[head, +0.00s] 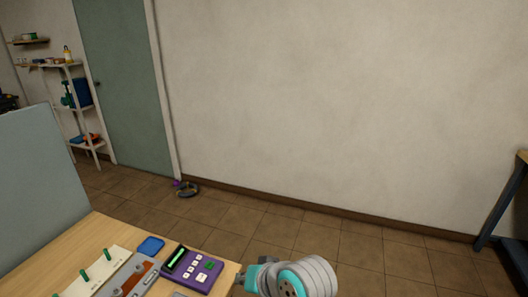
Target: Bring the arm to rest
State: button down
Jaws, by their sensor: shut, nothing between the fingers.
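Part of my arm, grey with teal caps, shows at the bottom edge of the head view, just right of the wooden table (112,228). The rest of the arm is cut off by the frame or hidden. My gripper is not in this view, so its place relative to the table cannot be seen.
On the table are a purple device with a green display (207,272), a blue pad (151,245) and a pale board with green pegs (98,283). A grey-blue panel (40,185) stands at left. Open tiled floor (330,243) lies beyond; a dark-legged bench (507,205) is far right.

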jog(key=s+d+f+m+t+h, duration=0.25)
jog(key=s+d+f+t, duration=0.25)
jog(key=s+d+f, duration=1.1)
jog(key=s+d+r+t+h, duration=0.1)
jog(key=s+d+r, duration=0.1)
jog(key=s, duration=0.6)
jog(key=s+d+r+n+t+h, duration=0.1)
jog(key=s+d+r, duration=0.1)
jog(key=s, duration=0.6)
jog(key=s+d+r+n+t+h, duration=0.1)
jog(key=s+d+r+h, duration=0.1)
jog(key=s, duration=0.5)
jog(key=shift+s+d+r, duration=0.35)
jog(key=shift+s+d, duration=0.05)
jog(key=shift+d, duration=0.35)
jog(key=shift+a, duration=0.15)
